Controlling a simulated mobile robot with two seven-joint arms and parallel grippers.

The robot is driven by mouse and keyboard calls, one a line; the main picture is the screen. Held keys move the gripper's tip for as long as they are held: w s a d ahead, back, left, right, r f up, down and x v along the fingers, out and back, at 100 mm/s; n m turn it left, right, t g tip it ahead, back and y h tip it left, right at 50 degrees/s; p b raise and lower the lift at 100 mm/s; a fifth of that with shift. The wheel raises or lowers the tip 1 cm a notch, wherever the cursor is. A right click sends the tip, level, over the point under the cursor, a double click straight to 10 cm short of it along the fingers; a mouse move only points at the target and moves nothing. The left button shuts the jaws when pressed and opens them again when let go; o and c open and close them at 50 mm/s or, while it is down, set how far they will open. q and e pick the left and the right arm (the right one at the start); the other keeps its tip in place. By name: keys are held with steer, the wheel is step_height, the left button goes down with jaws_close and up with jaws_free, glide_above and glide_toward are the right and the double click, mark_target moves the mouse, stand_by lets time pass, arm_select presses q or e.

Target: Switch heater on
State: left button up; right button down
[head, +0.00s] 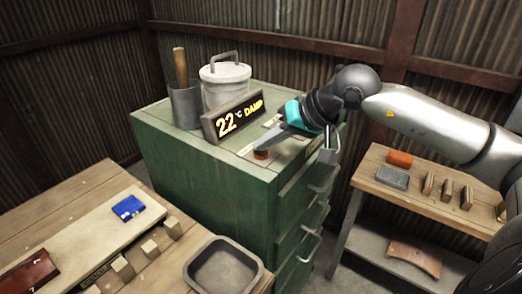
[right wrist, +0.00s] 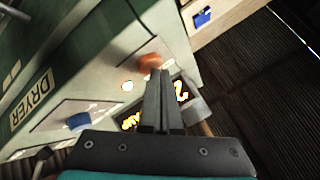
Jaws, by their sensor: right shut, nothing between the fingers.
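The green dryer cabinet (head: 190,165) stands in the middle of the head view, with a lit display (head: 235,117) reading 22 °C DAMP on top. A red-orange round control (head: 261,154) sits on a pale plate near its front edge; it shows orange in the right wrist view (right wrist: 150,61). My right gripper (head: 262,146) is shut and empty, its tips at this control; I cannot tell if they touch it. A small glowing lamp (right wrist: 127,86) and a blue knob (right wrist: 79,121) are nearby in the wrist view. Which control is the heater's is not readable. My left gripper is not in view.
A grey lidded can (head: 225,85) and a cup with a wooden handle (head: 185,103) stand behind the display. A wooden bench (head: 60,215) with a grey tray (head: 222,268) is front left. A wooden shelf table (head: 420,203) with small blocks is at right.

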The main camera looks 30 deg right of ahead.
mark_target(266, 154)
steer(key=shift+r+p, duration=1.7)
steer(key=shift+r, duration=1.35)
